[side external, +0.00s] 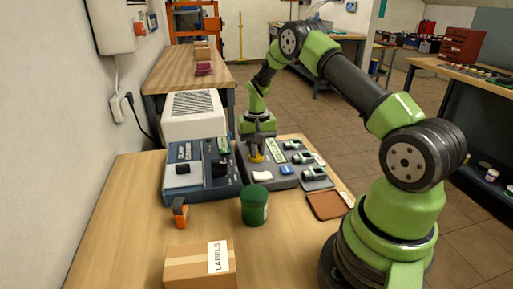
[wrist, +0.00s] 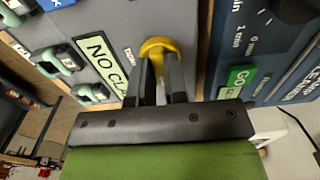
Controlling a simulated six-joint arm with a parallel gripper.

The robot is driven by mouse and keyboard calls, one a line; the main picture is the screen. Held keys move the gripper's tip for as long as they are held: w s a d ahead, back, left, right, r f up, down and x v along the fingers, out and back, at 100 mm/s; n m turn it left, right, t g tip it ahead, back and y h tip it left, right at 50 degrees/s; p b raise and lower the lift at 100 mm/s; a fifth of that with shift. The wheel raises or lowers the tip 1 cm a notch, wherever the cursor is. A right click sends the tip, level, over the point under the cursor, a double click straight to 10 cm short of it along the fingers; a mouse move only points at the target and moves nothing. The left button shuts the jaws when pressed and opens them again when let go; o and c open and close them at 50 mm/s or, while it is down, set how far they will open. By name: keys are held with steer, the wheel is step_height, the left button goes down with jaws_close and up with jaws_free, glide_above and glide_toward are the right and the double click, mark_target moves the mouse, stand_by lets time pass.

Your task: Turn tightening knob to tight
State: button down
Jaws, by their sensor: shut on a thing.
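The tightening knob is yellow and sits on the top of a dark grey panel box (side external: 281,184). In the wrist view the yellow knob (wrist: 158,46) shows between my gripper's two dark fingers. My gripper (side external: 256,150) points down at the knob and is shut on it. In the wrist view my gripper (wrist: 161,80) hides the lower part of the knob. A green label reading "NO CL…" (wrist: 103,62) lies beside the knob; its end is cut off by a finger. I cannot read the knob's setting.
A blue device (side external: 200,172) stands left of the grey box, with a white vented unit (side external: 194,115) behind. In front are a green canister (side external: 254,208), an orange-and-black item (side external: 180,212) and a cardboard box (side external: 199,267). A brown pad (side external: 326,205) lies right.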

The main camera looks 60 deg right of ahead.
steer(key=shift+m, duration=0.4)
steer(key=m, duration=0.3)
steer(key=shift+m, duration=0.3)
steer(key=m, duration=0.4)
steer(key=shift+m, duration=0.3)
steer(key=m, duration=0.4)
steer(key=shift+m, duration=1.8)
steer(key=c, duration=1.1)
jaws_free()
steer(key=shift+c, duration=0.2)
